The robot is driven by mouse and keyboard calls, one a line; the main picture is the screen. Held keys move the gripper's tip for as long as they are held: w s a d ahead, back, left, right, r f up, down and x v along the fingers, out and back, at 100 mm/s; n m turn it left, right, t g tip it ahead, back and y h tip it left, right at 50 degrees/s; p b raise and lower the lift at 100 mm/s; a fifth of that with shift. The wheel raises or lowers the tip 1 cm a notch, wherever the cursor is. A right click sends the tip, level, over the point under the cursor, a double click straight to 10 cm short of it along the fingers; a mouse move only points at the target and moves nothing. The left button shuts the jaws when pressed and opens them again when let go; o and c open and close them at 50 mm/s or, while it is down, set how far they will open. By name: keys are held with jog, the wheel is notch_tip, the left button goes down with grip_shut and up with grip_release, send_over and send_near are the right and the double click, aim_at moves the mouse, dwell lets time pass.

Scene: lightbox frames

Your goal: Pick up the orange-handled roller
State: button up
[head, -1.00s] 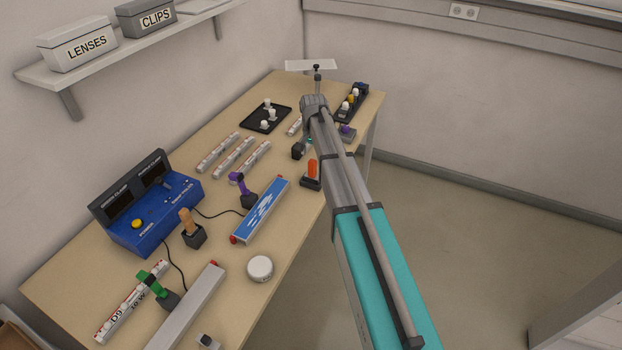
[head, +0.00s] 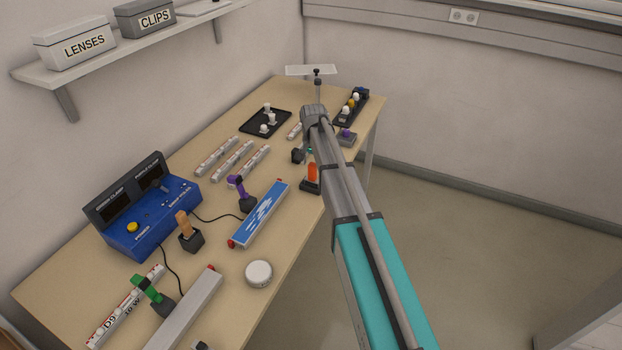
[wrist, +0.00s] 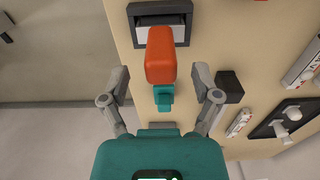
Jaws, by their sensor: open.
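The orange-handled roller (head: 312,174) stands upright in a dark base near the right edge of the table, just left of my arm. In the wrist view its orange handle (wrist: 160,55) points toward the camera, in front of a dark holder with a pale face (wrist: 141,36). My gripper (wrist: 161,80) is open, with one finger on each side of the lower end of the handle in the picture. No contact with the handle is visible. In the head view my arm largely hides the gripper.
A teal piece (wrist: 163,98) shows between my fingers below the handle. A dark block (wrist: 230,87) lies close to the right finger. Open floor lies right of the table.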

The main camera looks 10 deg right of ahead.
aim_at(312, 174)
jog(key=shift+a+f+b, duration=0.1)
jog(key=shift+f+b, duration=2.25)
jog(key=shift+f, duration=0.15)
grip_shut()
